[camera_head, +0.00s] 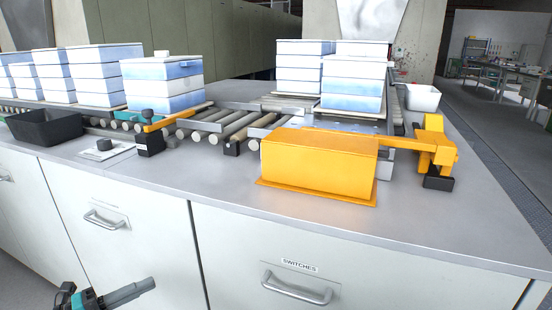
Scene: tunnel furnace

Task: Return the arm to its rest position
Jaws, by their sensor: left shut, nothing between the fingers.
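My left gripper (148,286) shows at the bottom left, dark grey with a teal part behind it. Its fingers are together with nothing between them, and they point right. It is low, in front of the white cabinet doors and below the counter top, apart from everything on the counter. The rest of the left arm is mostly cut off by the bottom edge. My right gripper is not in view.
The grey counter (440,220) carries a roller conveyor (232,125) with stacked blue-white boxes (162,85), a yellow housing (318,163), a yellow lever arm (433,145) and a black tray (45,127). Cabinet handles (297,288) stick out below. Open floor lies at the far right.

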